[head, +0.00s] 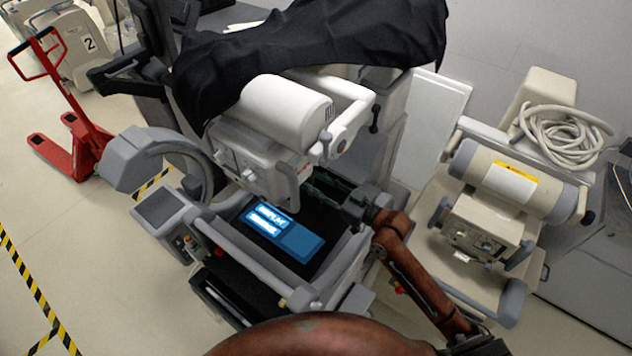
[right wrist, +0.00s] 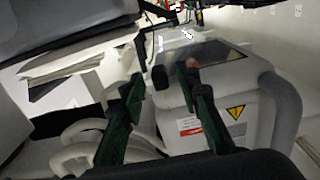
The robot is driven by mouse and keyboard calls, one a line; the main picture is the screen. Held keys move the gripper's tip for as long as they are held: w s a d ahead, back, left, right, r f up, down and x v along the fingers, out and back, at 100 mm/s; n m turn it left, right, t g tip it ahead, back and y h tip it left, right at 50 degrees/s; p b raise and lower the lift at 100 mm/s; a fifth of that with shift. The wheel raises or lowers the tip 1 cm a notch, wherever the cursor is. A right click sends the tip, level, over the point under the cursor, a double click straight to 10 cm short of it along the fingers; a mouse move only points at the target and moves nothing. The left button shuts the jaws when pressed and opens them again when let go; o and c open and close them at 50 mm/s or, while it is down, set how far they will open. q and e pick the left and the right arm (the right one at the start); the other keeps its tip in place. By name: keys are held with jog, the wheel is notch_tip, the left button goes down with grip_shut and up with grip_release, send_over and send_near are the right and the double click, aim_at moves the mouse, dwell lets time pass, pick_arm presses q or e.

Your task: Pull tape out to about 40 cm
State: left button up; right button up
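My right gripper (head: 318,183) reaches in from the lower right in the head view, its dark green fingers beside the white housing of the cart's machine (head: 270,165). In the right wrist view the two fingers (right wrist: 161,82) stand wide apart. A small dark block (right wrist: 160,78) shows between the fingertips, with no visible contact; I cannot tell what it is. I cannot make out a tape or its pulled length in either view. My left gripper is not in view.
A black cloth (head: 310,40) covers the cart's top. A lit blue screen (head: 285,232) lies below the housing. A second cart with a beige cylinder (head: 515,180) and coiled hose (head: 565,135) stands right. A red pallet jack (head: 75,140) stands left; floor there is mostly clear.

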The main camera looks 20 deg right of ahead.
grip_shut()
dwell(0.6)
